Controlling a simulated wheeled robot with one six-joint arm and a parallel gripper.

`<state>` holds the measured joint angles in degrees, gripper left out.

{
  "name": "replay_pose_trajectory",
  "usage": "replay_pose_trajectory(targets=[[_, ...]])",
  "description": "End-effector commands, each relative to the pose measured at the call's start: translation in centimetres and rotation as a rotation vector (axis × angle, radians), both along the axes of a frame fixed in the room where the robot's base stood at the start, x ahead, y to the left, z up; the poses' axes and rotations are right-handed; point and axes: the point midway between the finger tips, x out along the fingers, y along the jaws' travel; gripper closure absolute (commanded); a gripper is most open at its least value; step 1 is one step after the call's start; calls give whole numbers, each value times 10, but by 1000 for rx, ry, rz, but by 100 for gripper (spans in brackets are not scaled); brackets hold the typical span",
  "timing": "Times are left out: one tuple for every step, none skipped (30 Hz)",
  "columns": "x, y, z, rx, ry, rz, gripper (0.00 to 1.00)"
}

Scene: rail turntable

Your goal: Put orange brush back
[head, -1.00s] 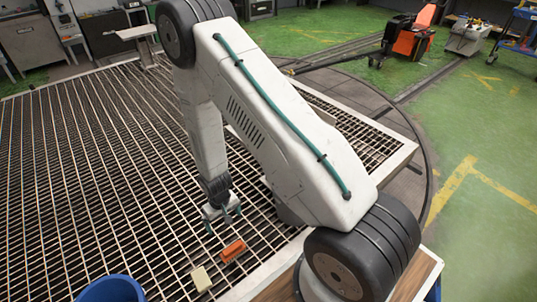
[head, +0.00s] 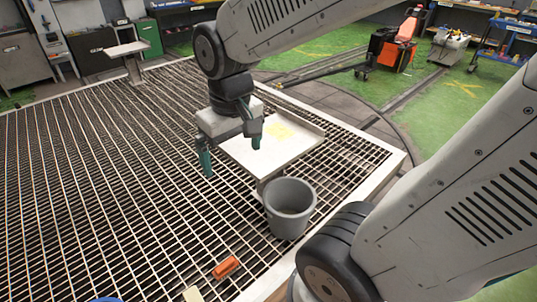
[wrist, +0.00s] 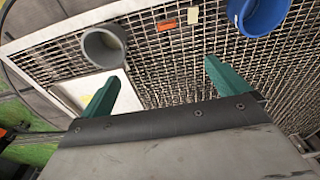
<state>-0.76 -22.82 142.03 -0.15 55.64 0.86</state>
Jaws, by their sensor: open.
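The orange brush (head: 226,267) lies on the metal grating near the bottom of the head view. It also shows near the top of the wrist view (wrist: 166,25). My gripper (head: 231,158) is open and empty, with two green fingers spread apart. It hangs above the grating, higher and farther back than the brush, by the left side of a white tray-like stand. In the wrist view my gripper (wrist: 162,72) has nothing between its fingers, and the brush is well beyond them.
A grey bucket (head: 276,217) stands between the white stand (head: 290,152) and the brush; a yellow patch lies on the stand. A cream block (head: 193,294) and a blue bucket (wrist: 243,20) are near the brush. The grating at left is clear.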

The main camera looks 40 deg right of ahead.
Motion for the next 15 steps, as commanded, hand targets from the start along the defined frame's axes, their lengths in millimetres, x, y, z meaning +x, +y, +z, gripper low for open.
replay_pose_trajectory(targets=[[-17, -1, 13, 0, -17, -1, 1], [-28, -2, 19, -1, -18, -1, 1], [-41, -2, 25, -1, -21, -2, 1], [-50, -3, 29, -1, -22, -2, 1], [-58, -3, 32, -1, -23, -2, 1], [-69, -3, 36, -2, -24, -2, 1], [-75, -4, 38, -2, -25, -2, 1], [-81, -4, 40, -2, -26, -2, 1], [-88, -4, 42, -2, -27, -2, 1], [-92, -4, 43, -2, -26, -2, 1], [-95, -4, 44, -2, -26, -2, 1], [-98, -4, 44, -2, -26, -2, 1], [-99, -4, 44, -2, -25, -2, 1], [-101, -4, 45, -2, -25, -2, 1], [-101, -4, 45, -2, -24, -2, 1]])
